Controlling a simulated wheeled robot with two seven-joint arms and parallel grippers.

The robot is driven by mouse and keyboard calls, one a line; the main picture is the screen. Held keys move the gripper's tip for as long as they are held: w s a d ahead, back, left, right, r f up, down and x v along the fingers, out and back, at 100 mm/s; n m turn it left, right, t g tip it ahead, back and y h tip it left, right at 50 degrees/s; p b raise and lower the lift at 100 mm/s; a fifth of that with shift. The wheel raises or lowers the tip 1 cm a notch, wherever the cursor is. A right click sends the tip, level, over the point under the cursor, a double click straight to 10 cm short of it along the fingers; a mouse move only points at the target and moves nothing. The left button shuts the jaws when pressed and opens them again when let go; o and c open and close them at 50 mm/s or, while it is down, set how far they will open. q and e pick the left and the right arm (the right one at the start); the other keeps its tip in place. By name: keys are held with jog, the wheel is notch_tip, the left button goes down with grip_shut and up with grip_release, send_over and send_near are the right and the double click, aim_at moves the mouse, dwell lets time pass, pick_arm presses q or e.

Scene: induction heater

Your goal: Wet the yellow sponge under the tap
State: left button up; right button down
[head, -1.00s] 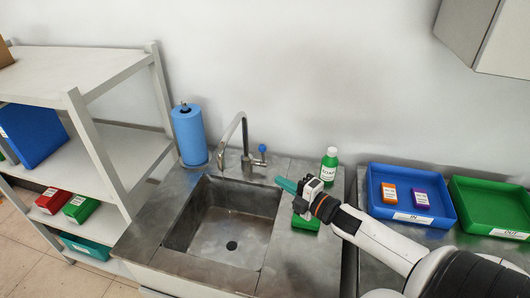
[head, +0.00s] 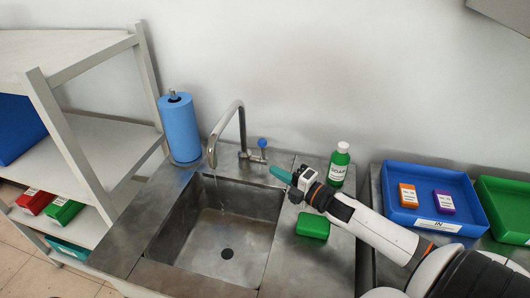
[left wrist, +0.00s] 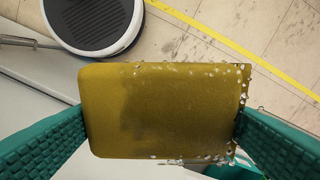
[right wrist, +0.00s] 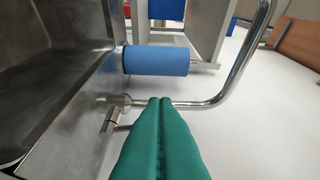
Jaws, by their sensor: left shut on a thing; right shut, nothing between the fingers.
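The yellow sponge (left wrist: 165,110) fills the middle of the left wrist view, held between the teal fingers of my left gripper (left wrist: 160,122). It has a dark wet-looking patch, and pale droplets or bubbles line its edges. The left gripper and sponge are not in the head view. The tap (head: 240,120) arches over the steel sink (head: 225,235), with a thin stream of water under its spout. Its blue-tipped lever (head: 262,145) is on its right. My right gripper (head: 272,172) is shut and empty, just right of and below the lever; it also shows in the right wrist view (right wrist: 160,100).
A blue paper roll (head: 180,128) stands left of the tap. A green-labelled soap bottle (head: 339,165) and a green block (head: 313,224) are on the counter right of the sink. A blue tray (head: 430,221) sits farther right. A shelf (head: 95,150) stands at left.

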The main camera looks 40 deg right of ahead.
aim_at(264, 142)
pick_arm(q)
notch_tip(264, 142, up, 2)
jog(key=shift+w+r+p, duration=0.1)
jog(key=shift+p, duration=0.85)
jog(key=shift+r+p, duration=0.3)
jog(key=shift+p, duration=0.05)
jog(key=shift+r, duration=0.1)
pick_arm(e)
jog(key=w+d, duration=0.1)
jog(key=w, duration=0.8)
jog(key=shift+d, duration=0.3)
jog(key=shift+r, duration=0.15)
pick_arm(q)
jog(key=shift+r+p, duration=0.65)
jog(key=shift+p, duration=0.05)
jog(key=shift+r, duration=0.2)
jog(key=shift+f, duration=0.4)
pick_arm(e)
jog(key=shift+w+d+r+m+g, duration=0.3)
jog(key=shift+w+d+r+m, duration=0.25)
jog(key=shift+w+d+m, duration=0.25)
jog(key=shift+w+d+r, duration=0.1)
jog(key=shift+w+d, duration=0.05)
jog(key=shift+d, duration=0.05)
